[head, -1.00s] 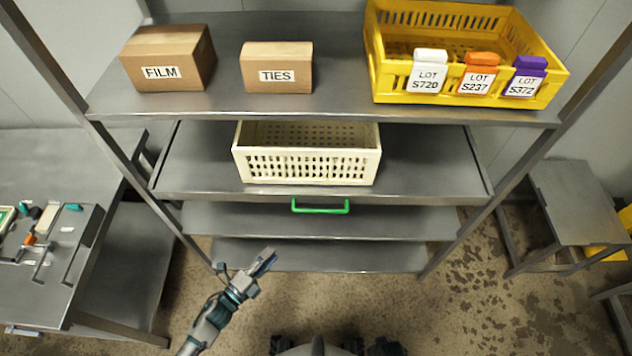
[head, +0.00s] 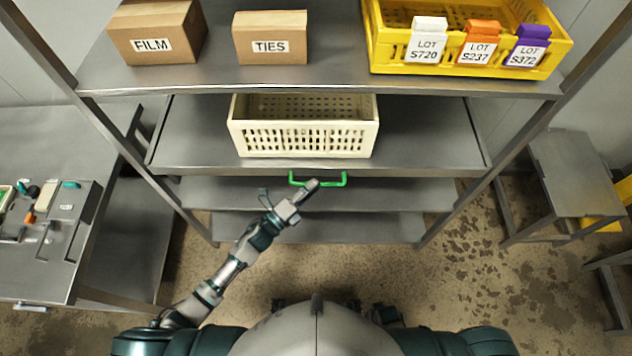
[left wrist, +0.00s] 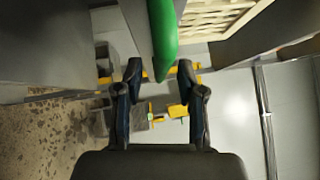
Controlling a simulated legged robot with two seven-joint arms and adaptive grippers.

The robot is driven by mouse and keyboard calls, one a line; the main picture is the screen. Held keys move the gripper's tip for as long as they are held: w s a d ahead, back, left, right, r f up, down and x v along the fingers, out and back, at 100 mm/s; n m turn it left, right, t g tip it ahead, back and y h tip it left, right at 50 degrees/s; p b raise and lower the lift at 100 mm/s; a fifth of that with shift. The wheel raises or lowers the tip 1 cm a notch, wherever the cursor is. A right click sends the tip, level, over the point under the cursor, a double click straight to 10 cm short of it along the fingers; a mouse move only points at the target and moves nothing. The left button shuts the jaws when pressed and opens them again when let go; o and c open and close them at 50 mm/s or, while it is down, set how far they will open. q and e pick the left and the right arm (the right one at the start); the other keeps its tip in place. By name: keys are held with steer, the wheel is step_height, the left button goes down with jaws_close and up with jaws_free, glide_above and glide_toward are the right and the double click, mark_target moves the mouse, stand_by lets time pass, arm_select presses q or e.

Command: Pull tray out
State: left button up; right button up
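The tray (head: 180,145) is a grey metal sliding shelf in the rack, with a green handle (head: 330,183) on its front edge. A cream perforated basket (head: 303,139) stands on it. My left gripper (head: 308,188) is at the left part of the handle in the head view. In the left wrist view the gripper (left wrist: 160,72) is open, its two fingers apart, and the green handle (left wrist: 163,35) shows between and just beyond the fingertips. I cannot tell whether they touch. My right gripper is not in view.
The top shelf holds a FILM box (head: 154,33), a TIES box (head: 270,38) and a yellow crate (head: 400,62) with lot tags. A side table (head: 50,250) with tools stands left, and a grey stool (head: 575,175) stands right. Floor in front of the rack is free.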

arm_select(q)
steer(key=shift+x, duration=1.15)
jaws_close()
steer(key=shift+s+f, duration=0.1)
